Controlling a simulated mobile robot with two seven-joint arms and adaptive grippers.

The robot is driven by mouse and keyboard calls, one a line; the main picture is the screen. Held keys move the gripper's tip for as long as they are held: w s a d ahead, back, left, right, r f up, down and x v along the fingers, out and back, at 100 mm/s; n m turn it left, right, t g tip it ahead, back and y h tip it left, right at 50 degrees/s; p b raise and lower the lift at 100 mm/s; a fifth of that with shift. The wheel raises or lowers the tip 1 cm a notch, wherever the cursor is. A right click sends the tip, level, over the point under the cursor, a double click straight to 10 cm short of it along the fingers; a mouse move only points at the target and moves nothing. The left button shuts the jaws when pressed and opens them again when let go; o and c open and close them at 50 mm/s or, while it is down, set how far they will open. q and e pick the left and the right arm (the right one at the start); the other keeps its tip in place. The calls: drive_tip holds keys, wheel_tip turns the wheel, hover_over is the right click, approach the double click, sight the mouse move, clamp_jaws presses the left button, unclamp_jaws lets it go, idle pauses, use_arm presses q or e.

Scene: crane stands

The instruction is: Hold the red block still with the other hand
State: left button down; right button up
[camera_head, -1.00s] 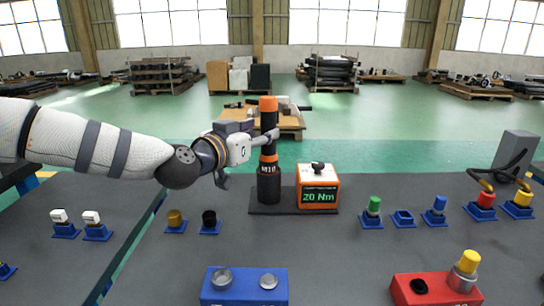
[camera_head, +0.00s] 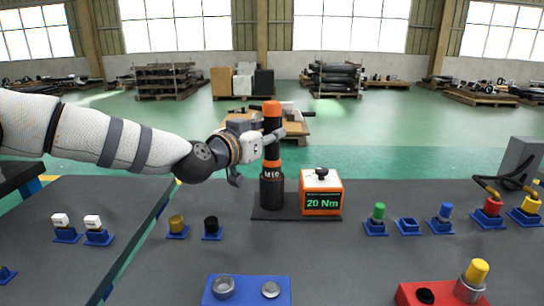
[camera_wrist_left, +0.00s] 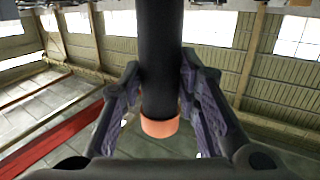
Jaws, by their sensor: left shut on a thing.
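The red block (camera_head: 424,294) is at the bottom right of the head view, cut off by the lower edge. It bears a black hole or cap and a grey collar with a yellow top (camera_head: 474,274). My left gripper (camera_head: 270,138) is shut on the upright black and orange tool marked M10 (camera_head: 272,122), well behind and left of the red block. In the left wrist view the tool's dark shaft (camera_wrist_left: 160,65) runs between both fingers and shows an orange end. The tool's foot is on or in a dark base. My right gripper is not in view.
An orange and white box reading 20 Nm (camera_head: 321,193) stands just right of the tool. A blue block (camera_head: 246,291) is at the front. Small blue holders (camera_head: 408,227) with coloured pieces line both sides. The table between the blue and red blocks is clear.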

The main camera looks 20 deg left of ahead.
sight(269, 103)
use_arm(q)
drive_tip(key=shift+s+r+p, duration=0.1)
drive_tip(key=shift+r+p, duration=1)
drive_tip(key=shift+r, duration=2.15)
drive_tip(key=shift+r+p, duration=0.8)
drive_tip(key=shift+r, duration=1.85)
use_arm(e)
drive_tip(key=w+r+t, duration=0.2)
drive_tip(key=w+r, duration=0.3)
